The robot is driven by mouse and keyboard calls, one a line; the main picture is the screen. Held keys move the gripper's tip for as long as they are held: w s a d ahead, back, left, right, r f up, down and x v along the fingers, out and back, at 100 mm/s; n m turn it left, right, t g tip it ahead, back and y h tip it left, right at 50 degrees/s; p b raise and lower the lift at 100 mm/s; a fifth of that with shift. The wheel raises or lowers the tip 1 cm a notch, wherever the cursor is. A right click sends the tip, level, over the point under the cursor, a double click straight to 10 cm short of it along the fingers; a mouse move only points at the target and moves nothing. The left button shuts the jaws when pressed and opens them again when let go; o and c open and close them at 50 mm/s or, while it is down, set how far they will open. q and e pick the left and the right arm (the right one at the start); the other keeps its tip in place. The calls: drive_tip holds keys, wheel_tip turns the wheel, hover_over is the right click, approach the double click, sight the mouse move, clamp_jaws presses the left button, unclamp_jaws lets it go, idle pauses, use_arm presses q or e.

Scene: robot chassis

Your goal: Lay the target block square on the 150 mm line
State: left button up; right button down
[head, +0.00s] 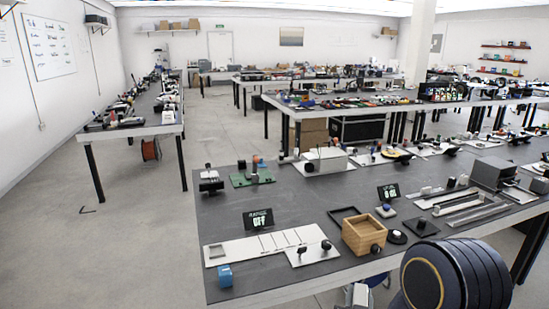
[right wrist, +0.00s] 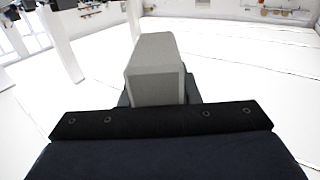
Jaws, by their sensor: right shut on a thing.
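A pale grey block (right wrist: 152,70) with a bevelled top stands between the dark fingers of my right gripper (right wrist: 158,98) in the right wrist view. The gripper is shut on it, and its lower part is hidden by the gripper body. In the head view my dark right arm fills the lower right, and the gripper's fingers cannot be made out clearly. A long white board (head: 262,246) with several thin dark cross lines lies near the front left of the table. The line labels are too small to read. My left gripper is not in view.
On the near table (head: 300,195), a blue cube (head: 225,276) sits before the board's left end and a small display (head: 258,219) stands behind it. A plate with black knobs (head: 313,253) adjoins its right part. A wooden box (head: 363,235) stands further right.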

wheel_tip(320, 180, down, 8)
drive_tip(key=s+n+y, duration=0.2)
drive_tip(key=n+y, duration=0.1)
drive_tip(key=y, duration=0.2)
drive_tip(key=shift+r+t, duration=0.15)
drive_tip(key=shift+t, duration=0.25)
idle(0.3)
